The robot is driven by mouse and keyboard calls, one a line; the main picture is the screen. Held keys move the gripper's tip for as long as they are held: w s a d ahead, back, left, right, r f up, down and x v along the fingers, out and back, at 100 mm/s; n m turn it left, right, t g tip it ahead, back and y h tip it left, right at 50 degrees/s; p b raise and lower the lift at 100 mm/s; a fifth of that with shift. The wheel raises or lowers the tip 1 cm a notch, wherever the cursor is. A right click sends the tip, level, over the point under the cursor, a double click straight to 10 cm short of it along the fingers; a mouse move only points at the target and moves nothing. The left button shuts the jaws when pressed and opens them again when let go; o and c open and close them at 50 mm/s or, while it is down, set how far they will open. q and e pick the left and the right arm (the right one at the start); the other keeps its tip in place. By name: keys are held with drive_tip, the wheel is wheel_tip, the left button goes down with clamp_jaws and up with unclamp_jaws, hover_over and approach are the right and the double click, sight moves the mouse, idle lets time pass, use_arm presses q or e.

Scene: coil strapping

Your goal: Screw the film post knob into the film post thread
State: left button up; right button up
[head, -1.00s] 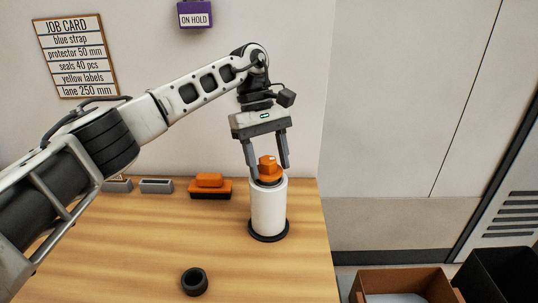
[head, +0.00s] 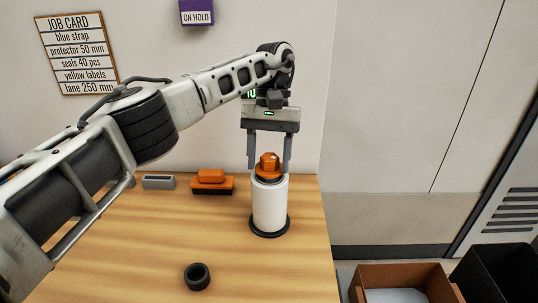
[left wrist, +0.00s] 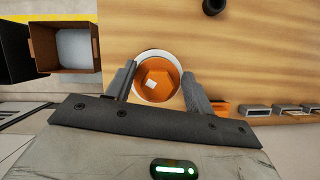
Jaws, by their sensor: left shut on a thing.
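The orange film post knob (head: 268,163) sits on top of the film post, above a white roll (head: 269,206) that stands on a black base. The thread under the knob is hidden. My left gripper (head: 269,169) points down over the post and is shut on the knob, one finger at each side. In the left wrist view the knob (left wrist: 156,80) shows from above between the two fingers, with the white roll's rim (left wrist: 146,56) around it. I cannot see a gap under the knob. My right gripper is not in view.
A black ring (head: 197,277) lies on the wooden table (head: 130,255) near the front. An orange and black block (head: 212,183) and a grey holder (head: 158,182) stand at the back left. A cardboard box (head: 400,272) and a black bin (head: 500,275) are beyond the table's right edge.

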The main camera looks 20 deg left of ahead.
sight(269, 157)
use_arm(q)
drive_tip(key=shift+r+m, duration=0.1)
drive_tip(key=shift+m, duration=0.5)
drive_tip(key=shift+m+y, duration=0.4)
drive_tip(key=o, duration=1.6)
drive_tip(key=shift+r+p, duration=0.9)
drive_tip(key=shift+p, duration=0.1)
drive_tip(key=shift+r, duration=0.75)
